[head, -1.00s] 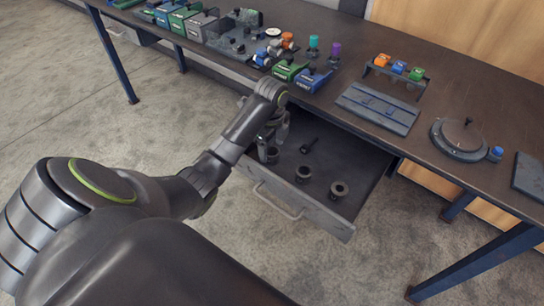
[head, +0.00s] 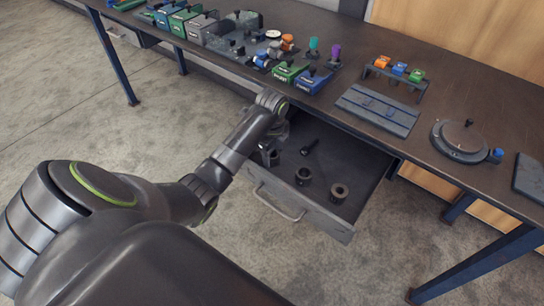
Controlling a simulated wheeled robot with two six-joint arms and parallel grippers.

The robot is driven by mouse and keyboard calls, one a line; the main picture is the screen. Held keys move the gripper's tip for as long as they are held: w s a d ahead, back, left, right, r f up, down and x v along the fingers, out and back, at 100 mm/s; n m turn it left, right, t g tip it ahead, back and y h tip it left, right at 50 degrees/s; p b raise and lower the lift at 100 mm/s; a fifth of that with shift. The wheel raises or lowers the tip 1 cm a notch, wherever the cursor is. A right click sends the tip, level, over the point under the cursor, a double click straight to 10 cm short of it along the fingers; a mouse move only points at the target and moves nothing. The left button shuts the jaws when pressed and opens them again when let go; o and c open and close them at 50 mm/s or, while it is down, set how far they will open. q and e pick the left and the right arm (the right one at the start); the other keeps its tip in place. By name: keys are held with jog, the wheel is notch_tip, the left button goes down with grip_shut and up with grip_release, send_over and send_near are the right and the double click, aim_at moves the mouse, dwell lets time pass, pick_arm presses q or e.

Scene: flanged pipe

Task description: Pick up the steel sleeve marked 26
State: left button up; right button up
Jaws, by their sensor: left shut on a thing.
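An open drawer (head: 325,218) under the bench holds several small dark metal parts. My left gripper (head: 268,147) reaches down into its left end and is shut on a grey steel sleeve (head: 271,158), partly hidden by the gripper and arm. Two more round sleeves stand apart from it, a middle sleeve (head: 303,176) and a right sleeve (head: 339,192) with a wider rim. No marking is readable on any of them, so I cannot tell which bears 26. My right gripper is not in view.
A dark bolt-like part (head: 310,147) lies at the drawer's back. The bench top (head: 340,75) above carries blue and green boxes (head: 290,71), a slotted plate (head: 377,109) and a round fixture (head: 459,138). The drawer handle (head: 278,205) sticks out in front.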

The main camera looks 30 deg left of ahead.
pick_arm(q)
notch_tip(320, 180, up, 5)
jog(key=shift+w+r+p, duration=0.1)
jog(key=shift+p, duration=0.2)
jog(key=shift+r+p, duration=2.3)
jog(key=shift+r, duration=0.2)
